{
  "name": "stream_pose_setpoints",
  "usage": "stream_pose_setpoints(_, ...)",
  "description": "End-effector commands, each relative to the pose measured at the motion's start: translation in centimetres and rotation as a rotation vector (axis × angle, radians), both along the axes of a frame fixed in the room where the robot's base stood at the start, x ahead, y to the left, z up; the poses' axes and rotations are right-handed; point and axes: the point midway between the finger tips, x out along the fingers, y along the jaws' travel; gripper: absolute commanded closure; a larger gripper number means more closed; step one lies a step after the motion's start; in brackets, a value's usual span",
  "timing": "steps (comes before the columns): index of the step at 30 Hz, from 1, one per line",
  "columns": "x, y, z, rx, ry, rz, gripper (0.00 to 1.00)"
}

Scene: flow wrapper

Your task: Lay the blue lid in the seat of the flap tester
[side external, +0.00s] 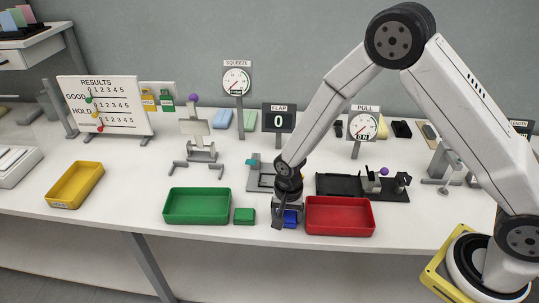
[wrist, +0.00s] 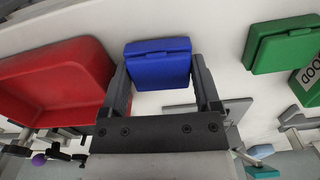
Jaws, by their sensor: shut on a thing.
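The blue lid (side external: 290,218) looks like a small blue box with a lid-like top part. It is at the front of the table, between the green block and the red tray. My gripper (side external: 284,210) points down over it and partly hides it. In the wrist view my gripper (wrist: 160,72) has a finger on each side of the blue lid (wrist: 158,70) and is shut on it. The flap tester (side external: 258,180) is a grey fixture with a teal part, behind my gripper and partly hidden by it. Its FLAP display (side external: 279,120) reads 0.
The red tray (side external: 340,232) is close on the right of my gripper. A small green box (side external: 244,216) and the green tray (side external: 197,219) are on the left. A black fixture (side external: 340,187) stands behind the red tray. A yellow tray (side external: 75,184) lies farther left.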

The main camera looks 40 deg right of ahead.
Motion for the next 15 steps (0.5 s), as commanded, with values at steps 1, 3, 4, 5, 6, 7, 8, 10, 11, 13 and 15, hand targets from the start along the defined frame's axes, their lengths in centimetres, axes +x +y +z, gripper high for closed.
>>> stream_pose_setpoints(1,-0.01,0.01,-0.22,0.000,0.000,0.000,0.74)
stream_pose_setpoints(3,0.01,0.01,-0.29,0.001,-0.001,0.000,0.74)
stream_pose_setpoints(4,0.01,0.01,-0.29,0.001,-0.001,0.000,0.74)
stream_pose_setpoints(5,0.01,0.01,-0.29,0.001,-0.001,0.000,0.74)
stream_pose_setpoints(6,0.01,0.01,-0.28,0.001,-0.001,0.000,0.74)
stream_pose_setpoints(7,0.01,0.01,-0.27,0.001,-0.001,0.000,0.74)
stream_pose_setpoints(8,0.01,0.01,-0.27,0.001,-0.001,0.000,0.74)
stream_pose_setpoints(10,-0.01,0.01,-0.28,0.001,-0.001,0.000,0.74)
stream_pose_setpoints(11,-0.01,0.01,-0.32,0.000,0.000,0.000,0.74)
stream_pose_setpoints(13,-0.01,0.00,-0.47,0.000,0.000,0.000,0.74)
stream_pose_setpoints(15,-0.02,0.01,-0.62,0.000,0.000,0.000,0.74)
